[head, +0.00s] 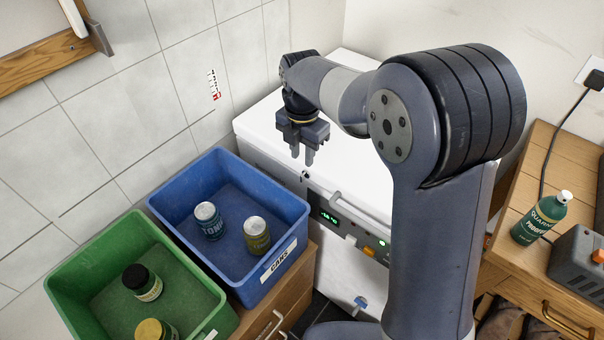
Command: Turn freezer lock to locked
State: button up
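The freezer (350,170) is a white chest standing in the corner, with a white lid and a handle on its front edge. A small dark round fitting (305,175) is at the left of its front, near the lid edge. It may be the lock, but it is too small to read its setting. A dark control panel (345,228) with a green display and coloured buttons is on the front. My gripper (303,158) points down just above the small fitting, apart from it as far as I can tell. Its two fingers show a narrow gap with nothing between them.
A blue crate (168,207) with two cans and a green crate (70,270) with jars stand at the left, close to the freezer. A wooden cabinet (525,170) at the right bears a green bottle (543,218) and a grey box (580,255).

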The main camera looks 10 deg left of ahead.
aim_at(302, 175)
jog(key=f, duration=0.8)
jog(key=shift+w+a+f, duration=0.15)
jog(key=shift+w+f, duration=0.05)
jog(key=shift+w, duration=0.2)
jog(key=shift+c, duration=0.6)
grip_shut()
